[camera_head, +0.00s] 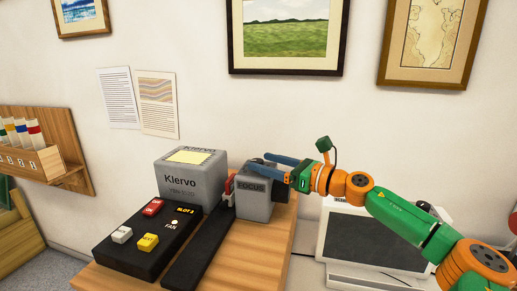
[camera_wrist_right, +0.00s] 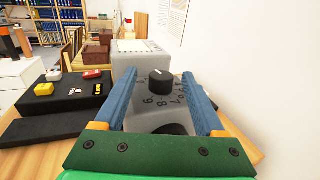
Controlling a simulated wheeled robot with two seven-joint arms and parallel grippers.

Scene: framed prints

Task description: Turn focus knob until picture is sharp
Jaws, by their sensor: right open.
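A grey box labelled FOCUS (camera_head: 254,207) stands on the wooden table beside a grey Klervo box (camera_head: 185,190). In the right wrist view, the round black focus knob (camera_wrist_right: 160,82) has a light pointer mark, and a ring of numbers is printed around it on the grey face. My right gripper (camera_head: 261,160) has its blue fingers open at the top of the FOCUS box. In the wrist view the fingers (camera_wrist_right: 160,74) lie either side of the knob, with visible gaps; contact is not seen. My left gripper is out of view.
A black control panel (camera_head: 122,253) with red, white and yellow buttons lies at the front left. A white-framed device with a dark screen (camera_head: 368,243) stands right of the table, behind my right arm. Framed prints, including a green landscape (camera_head: 286,40), hang on the wall.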

